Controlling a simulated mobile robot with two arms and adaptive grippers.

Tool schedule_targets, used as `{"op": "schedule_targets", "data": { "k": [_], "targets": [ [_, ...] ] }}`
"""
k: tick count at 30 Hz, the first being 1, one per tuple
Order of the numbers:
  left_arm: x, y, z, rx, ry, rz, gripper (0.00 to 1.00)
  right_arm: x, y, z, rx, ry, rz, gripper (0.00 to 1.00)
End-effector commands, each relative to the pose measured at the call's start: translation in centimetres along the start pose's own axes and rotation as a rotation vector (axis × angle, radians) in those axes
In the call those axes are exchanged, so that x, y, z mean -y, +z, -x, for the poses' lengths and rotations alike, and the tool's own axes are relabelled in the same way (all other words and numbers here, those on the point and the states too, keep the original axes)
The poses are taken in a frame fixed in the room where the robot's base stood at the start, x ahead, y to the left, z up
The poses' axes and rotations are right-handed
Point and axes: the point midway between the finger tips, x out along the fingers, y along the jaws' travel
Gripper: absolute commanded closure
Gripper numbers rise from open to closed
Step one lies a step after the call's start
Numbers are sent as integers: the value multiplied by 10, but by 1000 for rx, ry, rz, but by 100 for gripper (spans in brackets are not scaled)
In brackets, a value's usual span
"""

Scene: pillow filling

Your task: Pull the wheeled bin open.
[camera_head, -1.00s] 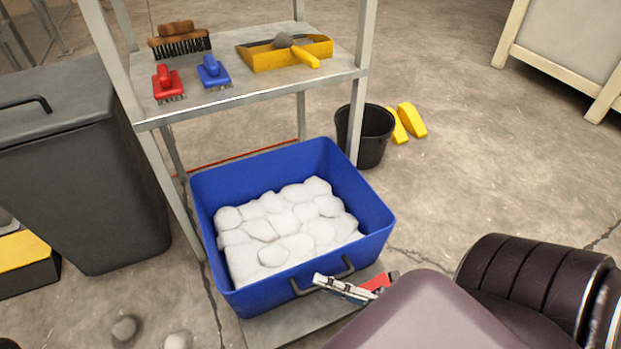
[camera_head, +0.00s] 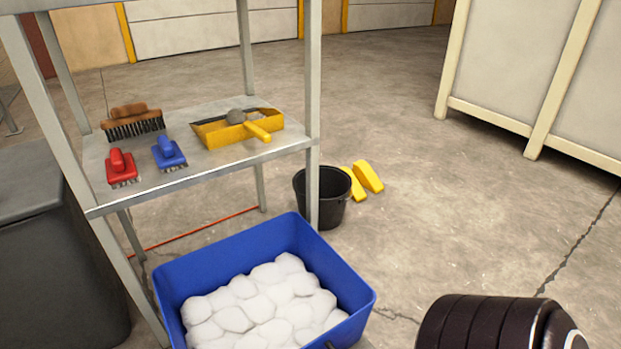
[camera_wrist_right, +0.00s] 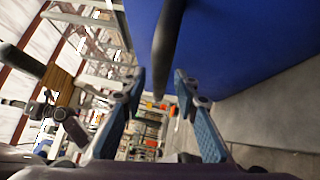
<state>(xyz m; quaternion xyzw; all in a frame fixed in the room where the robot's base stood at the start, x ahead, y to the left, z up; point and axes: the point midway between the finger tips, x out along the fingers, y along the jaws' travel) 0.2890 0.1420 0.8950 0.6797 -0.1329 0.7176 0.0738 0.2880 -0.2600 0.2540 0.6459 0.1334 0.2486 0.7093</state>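The blue bin (camera_head: 335,265) stands on the floor at the bottom of the head view, beside the shelf's right legs. It holds white, lumpy filling (camera_head: 262,305). Its front is cut off by the picture edge. In the right wrist view the bin's blue wall (camera_wrist_right: 245,40) fills the upper right, with its dark bar handle (camera_wrist_right: 168,45) in front. My right gripper (camera_wrist_right: 160,82) is open, with its two blue-padded fingers on either side of the handle's near end. I cannot tell whether they touch it. My left gripper is not in view.
A metal shelf (camera_head: 200,170) carries brushes and a yellow dustpan (camera_head: 235,130). A black bucket (camera_head: 325,200) and yellow pieces (camera_head: 367,176) stand behind the bin. A dark grey container (camera_head: 50,265) is at left. Floor at right is mostly clear, with a pale cabinet (camera_head: 520,60) beyond.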

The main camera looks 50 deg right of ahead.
Motion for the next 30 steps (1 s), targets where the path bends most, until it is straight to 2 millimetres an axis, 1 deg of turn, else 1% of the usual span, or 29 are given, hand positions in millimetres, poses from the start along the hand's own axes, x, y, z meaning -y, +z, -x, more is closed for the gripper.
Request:
{"op": "schedule_targets", "data": {
  "k": [7, 11, 14, 21, 24, 27, 30],
  "targets": [
    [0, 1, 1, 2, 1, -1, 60, 0, 0, 1, 0, 0, 0, 72],
    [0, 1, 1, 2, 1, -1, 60, 1, 0, 12, 0, -2, 0, 72],
    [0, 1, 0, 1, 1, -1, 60, 1, 0, 29, 1, -4, -1, 72],
    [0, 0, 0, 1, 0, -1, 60, 1, 0, 82, 1, -5, -1, 72],
    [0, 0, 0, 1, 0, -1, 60, 1, 0, 99, 1, -3, -1, 72],
    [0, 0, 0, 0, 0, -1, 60, 1, 0, 111, 1, -3, -1, 72],
    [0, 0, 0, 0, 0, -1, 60, 0, 0, 118, 0, -1, 0, 72]
  ]
}}
